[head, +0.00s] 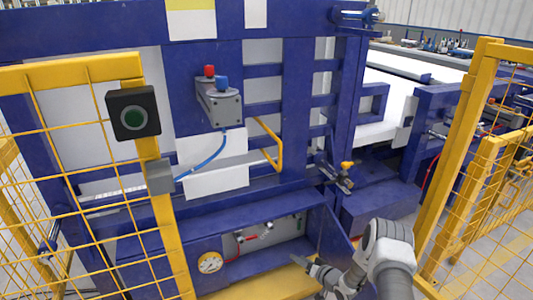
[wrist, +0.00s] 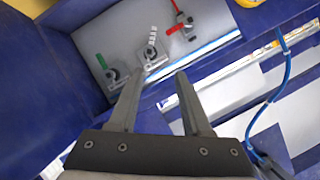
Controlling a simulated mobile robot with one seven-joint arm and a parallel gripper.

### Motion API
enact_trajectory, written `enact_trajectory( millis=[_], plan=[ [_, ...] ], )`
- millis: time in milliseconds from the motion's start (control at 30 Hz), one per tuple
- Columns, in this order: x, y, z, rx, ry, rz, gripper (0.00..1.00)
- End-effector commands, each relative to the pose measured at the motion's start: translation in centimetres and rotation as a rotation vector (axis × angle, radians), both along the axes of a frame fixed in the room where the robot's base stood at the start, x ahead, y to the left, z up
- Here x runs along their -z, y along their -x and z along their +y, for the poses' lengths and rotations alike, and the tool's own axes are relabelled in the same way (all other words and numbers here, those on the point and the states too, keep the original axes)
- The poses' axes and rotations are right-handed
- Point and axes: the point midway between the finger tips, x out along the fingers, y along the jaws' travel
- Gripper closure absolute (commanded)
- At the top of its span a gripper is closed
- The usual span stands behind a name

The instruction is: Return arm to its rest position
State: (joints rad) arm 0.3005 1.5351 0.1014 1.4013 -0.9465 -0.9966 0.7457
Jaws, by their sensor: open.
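My arm (head: 388,252) reaches in from the lower right of the head view, in front of the blue machine frame (head: 265,190). My gripper (head: 306,274) is at its end, low and pointing left toward the machine's lower recess. In the wrist view the two grey fingers of my gripper (wrist: 160,74) stand apart with nothing between them. Beyond them is a grey panel with a green-handled valve (wrist: 108,68), a white-handled valve (wrist: 152,48) and a red-handled valve (wrist: 182,22). I cannot judge the exact gap to the panel.
A yellow fence with a black button box (head: 134,114) stands at the left; another yellow fence (head: 462,150) stands close to my arm at the right. A pressure gauge (head: 209,262) sits beside the recess. A blue hose (wrist: 284,72) hangs at the right in the wrist view.

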Motion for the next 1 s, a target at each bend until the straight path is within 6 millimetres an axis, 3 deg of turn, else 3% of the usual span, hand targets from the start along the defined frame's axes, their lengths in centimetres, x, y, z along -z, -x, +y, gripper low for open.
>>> enact_trajectory(
  millis=[200, 467, 767, 1000],
  plan=[
    [-7.7, -3.9, -2.2, 0.045, 0.174, 0.004, 0.51],
    [-17.7, -5.6, -4.5, 0.113, 0.371, 0.032, 0.51],
    [-29.1, -3.4, -6.3, 0.195, 0.543, 0.092, 0.51],
    [-37.2, 1.4, -7.0, 0.25, 0.641, 0.156, 0.51]
  ],
)
